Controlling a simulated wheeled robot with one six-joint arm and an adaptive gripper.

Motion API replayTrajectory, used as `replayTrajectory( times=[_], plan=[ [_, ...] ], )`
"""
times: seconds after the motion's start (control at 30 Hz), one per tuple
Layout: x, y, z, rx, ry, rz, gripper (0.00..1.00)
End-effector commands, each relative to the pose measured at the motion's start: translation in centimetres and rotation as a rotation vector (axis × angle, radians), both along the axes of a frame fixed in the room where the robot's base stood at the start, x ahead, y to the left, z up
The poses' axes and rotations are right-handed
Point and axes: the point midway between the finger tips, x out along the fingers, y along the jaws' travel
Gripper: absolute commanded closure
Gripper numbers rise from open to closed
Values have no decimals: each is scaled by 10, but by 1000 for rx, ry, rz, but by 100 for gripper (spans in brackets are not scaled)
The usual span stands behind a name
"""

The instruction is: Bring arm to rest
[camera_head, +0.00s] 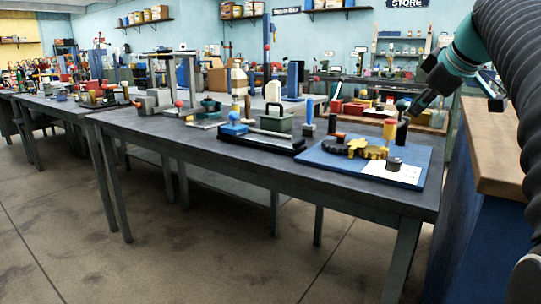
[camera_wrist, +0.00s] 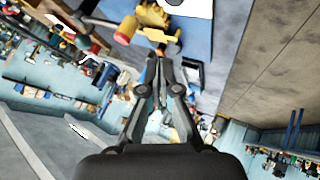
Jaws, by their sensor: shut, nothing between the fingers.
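My arm comes in from the right edge of the head view. My gripper (camera_head: 417,104) is at its lower end, over the right end of the dark workbench (camera_head: 310,178). It is shut and empty. In the head view it appears just above a dark upright cylinder (camera_head: 402,131); I cannot tell whether they touch. In the wrist view my gripper (camera_wrist: 160,73) shows its two fingers together, with nothing between them. A yellow part (camera_wrist: 155,18) lies beyond the fingertips there.
A blue board (camera_head: 335,160) on the bench holds a yellow gear (camera_head: 367,149), a dark gear and a short black cylinder (camera_head: 394,163). A dark green box (camera_head: 272,120) stands left of it. A wood-topped blue cabinet (camera_head: 497,150) is at right. The floor in front is clear.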

Motion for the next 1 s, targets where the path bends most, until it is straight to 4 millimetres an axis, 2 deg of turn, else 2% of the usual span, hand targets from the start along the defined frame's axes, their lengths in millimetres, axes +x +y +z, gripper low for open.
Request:
replayTrajectory(
  times=[0.23, 0.37, 0.57, 0.7, 0.9, 1.0],
  plan=[
    [-23, 30, -28, 73, 50, -83, 100],
    [-44, 51, -53, 124, 88, -149, 100],
    [-97, 91, -117, 219, 165, -298, 100],
    [-140, 113, -169, 276, 210, -405, 100],
    [-202, 135, -251, 339, 260, -550, 100],
    [-228, 141, -286, 361, 276, -605, 100]
  ],
)
